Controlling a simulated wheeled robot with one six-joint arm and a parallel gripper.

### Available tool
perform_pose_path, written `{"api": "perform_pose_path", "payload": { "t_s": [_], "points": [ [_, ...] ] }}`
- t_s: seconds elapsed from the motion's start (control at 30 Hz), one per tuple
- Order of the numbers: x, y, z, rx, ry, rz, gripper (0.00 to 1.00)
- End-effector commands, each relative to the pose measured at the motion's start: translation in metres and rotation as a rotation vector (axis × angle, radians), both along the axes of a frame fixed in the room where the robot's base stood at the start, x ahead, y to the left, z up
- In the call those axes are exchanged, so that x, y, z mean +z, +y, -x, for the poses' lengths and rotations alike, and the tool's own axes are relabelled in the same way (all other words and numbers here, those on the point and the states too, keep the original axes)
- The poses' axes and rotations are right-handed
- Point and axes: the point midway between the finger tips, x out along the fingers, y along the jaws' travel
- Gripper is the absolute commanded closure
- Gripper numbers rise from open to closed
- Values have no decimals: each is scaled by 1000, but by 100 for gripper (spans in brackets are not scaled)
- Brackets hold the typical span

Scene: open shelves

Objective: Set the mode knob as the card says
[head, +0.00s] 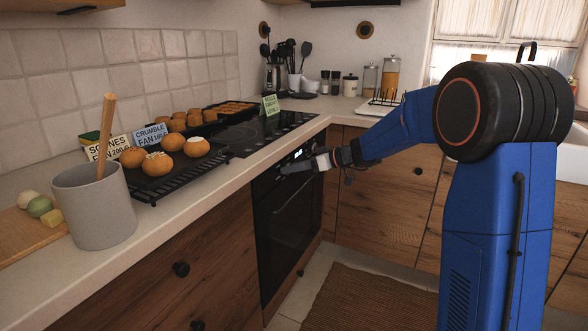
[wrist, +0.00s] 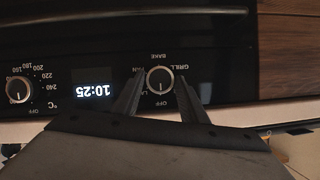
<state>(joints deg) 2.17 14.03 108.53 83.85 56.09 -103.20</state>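The mode knob (wrist: 160,80) is round with a pale rim, on the black oven panel. The wrist view is upside down; BAKE, GRILL and OFF labels ring the knob, others are partly covered. Its mark seems to point toward OFF. My gripper (wrist: 160,86) has one finger on each side of the knob, with small gaps showing. Cards on the counter are a cream SCONES FAN 200 card (head: 107,148), a blue CRUMBLE FAN 160 card (head: 150,135) and a green card (head: 271,105), too small to read.
A temperature knob (wrist: 17,90) and a clock display (wrist: 93,89) reading 10:25 share the panel. A rack of round baked goods (head: 185,178), a grey crock (head: 95,212) and a black hob (head: 262,132) are on the counter. The floor before the oven is open.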

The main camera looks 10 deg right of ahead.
Motion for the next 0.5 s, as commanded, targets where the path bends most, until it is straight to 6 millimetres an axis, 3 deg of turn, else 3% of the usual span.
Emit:
{"api": "perform_pose_path", "payload": {
  "t_s": [0.03, 0.1, 0.5],
  "points": [
    [0, 0, 0, 0, 0, 0, 74],
    [0, 0, 0, 0, 0, 0, 89],
    [-1, -1, -1, -1, 50, -32, 89]
  ]
}}
